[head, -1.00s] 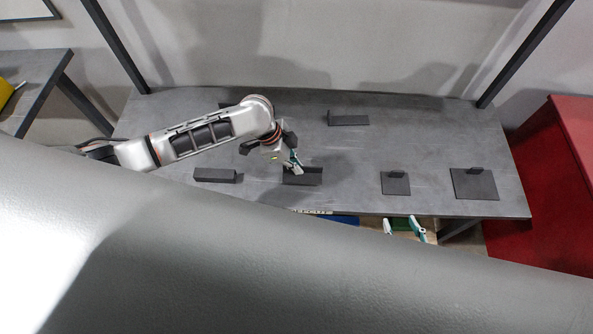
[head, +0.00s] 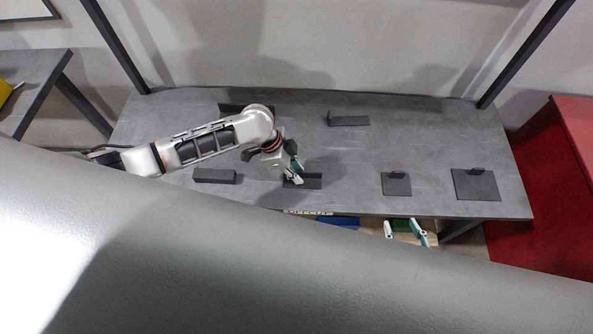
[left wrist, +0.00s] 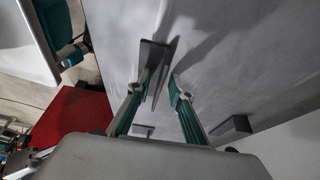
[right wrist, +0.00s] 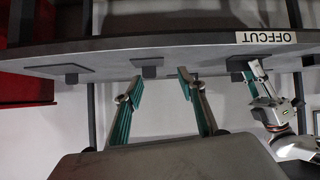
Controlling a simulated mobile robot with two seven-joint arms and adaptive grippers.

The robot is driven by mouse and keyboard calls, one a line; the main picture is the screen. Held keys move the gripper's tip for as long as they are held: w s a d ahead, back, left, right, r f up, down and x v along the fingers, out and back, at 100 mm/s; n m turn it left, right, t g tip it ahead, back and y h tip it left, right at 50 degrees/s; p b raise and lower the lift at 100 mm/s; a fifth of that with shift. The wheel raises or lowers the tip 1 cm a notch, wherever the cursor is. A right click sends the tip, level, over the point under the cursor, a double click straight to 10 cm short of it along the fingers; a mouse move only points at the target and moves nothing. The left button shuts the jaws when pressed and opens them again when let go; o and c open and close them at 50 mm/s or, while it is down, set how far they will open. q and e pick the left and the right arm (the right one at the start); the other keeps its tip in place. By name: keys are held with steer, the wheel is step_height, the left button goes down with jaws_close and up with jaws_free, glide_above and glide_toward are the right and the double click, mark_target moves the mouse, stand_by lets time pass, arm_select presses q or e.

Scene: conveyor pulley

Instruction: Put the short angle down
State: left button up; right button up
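A dark angle piece (head: 311,181), which I take to be the short angle, lies on the grey table near its front edge. My left gripper (head: 294,181) is over its left part. In the left wrist view the angle (left wrist: 155,62) stands beside the left finger, seemingly touching it. The other finger is clear of it, with a gap between, so the left gripper (left wrist: 160,88) is open. My right gripper (head: 405,231) is below the table's front edge. In the right wrist view its fingers (right wrist: 158,86) are spread and empty.
Other dark pieces lie on the table (head: 370,155): a bar (head: 214,175) left, an angle (head: 348,120) behind, a longer piece (head: 235,106) behind my arm, and two plates with upright tabs (head: 396,184) (head: 475,185) right. An OFFCUT label (right wrist: 265,37) is on the front edge.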

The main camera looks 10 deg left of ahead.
arm_select(q)
steer(key=shift+r, duration=0.1)
steer(key=w+p+v, duration=0.1)
steer(key=p+v, duration=0.1)
steer(key=v, duration=0.9)
steer(key=s+d+f+n+t+h, duration=0.2)
steer(key=s+d+n+t+h, duration=0.15)
steer(key=d, duration=0.45)
steer(key=s+a+n+t+y, duration=0.1)
steer(key=s+a+n+t, duration=0.1)
steer(key=s+a, duration=0.1)
steer(key=s+a+f+n+t+y, duration=0.1)
steer(key=s+a+n+t+y, duration=0.1)
steer(key=a, duration=0.3)
steer(key=s+a+f+n+t+y, duration=0.1)
steer(key=s+a+n+t+y, duration=0.1)
steer(key=s+a+n, duration=0.2)
steer(key=shift+a+f+t, duration=0.1)
steer(key=shift+a+t, duration=0.25)
steer(key=shift+a, duration=0.2)
arm_select(e)
steer(key=shift+s+d+r, duration=0.15)
steer(key=shift+r, duration=0.5)
steer(key=c, duration=0.4)
arm_select(q)
steer(key=shift+d, duration=0.15)
arm_select(e)
steer(key=shift+o, duration=0.2)
steer(key=shift+d, duration=0.15)
